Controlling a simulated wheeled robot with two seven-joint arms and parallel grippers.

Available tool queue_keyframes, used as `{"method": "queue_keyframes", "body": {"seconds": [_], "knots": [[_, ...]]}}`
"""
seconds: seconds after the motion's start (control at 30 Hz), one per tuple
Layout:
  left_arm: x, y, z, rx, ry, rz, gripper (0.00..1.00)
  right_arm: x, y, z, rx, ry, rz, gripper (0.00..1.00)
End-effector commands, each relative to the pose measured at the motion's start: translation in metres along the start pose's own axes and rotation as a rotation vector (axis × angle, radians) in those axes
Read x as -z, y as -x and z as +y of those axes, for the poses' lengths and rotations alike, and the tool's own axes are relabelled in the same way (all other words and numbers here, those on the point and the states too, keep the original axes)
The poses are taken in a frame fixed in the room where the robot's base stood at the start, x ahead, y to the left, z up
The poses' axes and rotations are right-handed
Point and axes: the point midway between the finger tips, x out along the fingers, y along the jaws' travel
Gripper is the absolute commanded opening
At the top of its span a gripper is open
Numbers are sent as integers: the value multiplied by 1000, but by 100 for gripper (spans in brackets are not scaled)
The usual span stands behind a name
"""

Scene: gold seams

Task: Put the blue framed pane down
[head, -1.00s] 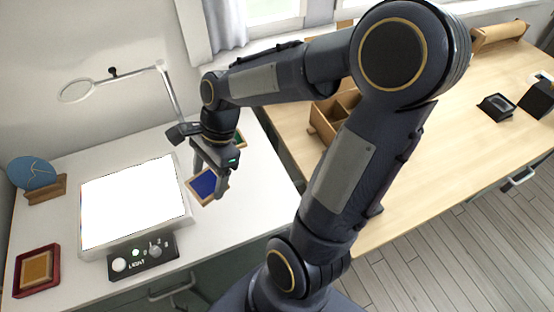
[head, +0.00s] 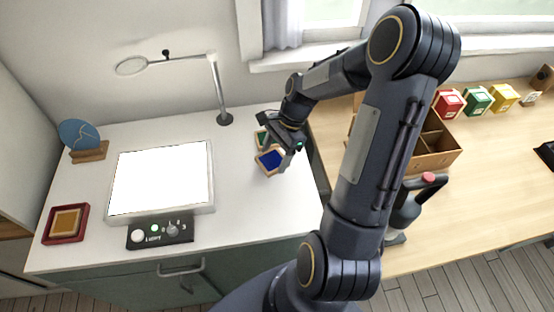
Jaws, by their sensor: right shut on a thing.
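The blue framed pane (head: 269,160) is a small dark blue square in a light wooden frame, at the right part of the white table (head: 235,215). My right gripper (head: 283,158) is shut on it at its right side. I cannot tell whether the pane touches the table or hangs just above it. A green framed pane (head: 261,138) lies just behind it, partly hidden by my gripper. My left gripper is not in view.
A glowing light panel (head: 208,208) with a control box (head: 160,234) stands left of the pane. A magnifier lamp (head: 216,95) stands behind. An amber pane in a red tray (head: 50,238) lies far left. White table is clear between panel and pane.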

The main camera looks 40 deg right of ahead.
Motion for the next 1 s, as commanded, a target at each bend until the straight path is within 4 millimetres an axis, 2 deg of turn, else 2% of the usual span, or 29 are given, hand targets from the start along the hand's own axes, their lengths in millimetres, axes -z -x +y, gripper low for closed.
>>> {"method": "queue_keyframes", "body": {"seconds": [0.17, 0.37, 0.77, 0.8, 0.93, 1.0], "knots": [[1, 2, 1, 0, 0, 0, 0, 13, -9, -4, -3, -2, -2, 38], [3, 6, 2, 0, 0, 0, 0, 21, -32, -3, -2, 0, -1, 38], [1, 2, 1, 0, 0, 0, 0, 24, -39, -4, -1, 1, 0, 38], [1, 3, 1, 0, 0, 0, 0, 23, -38, -4, -1, 1, 0, 71], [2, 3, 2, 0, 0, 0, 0, 23, -37, -3, -1, 1, 0, 88], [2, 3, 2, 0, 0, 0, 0, 23, -37, -3, -1, 1, 0, 88]]}}
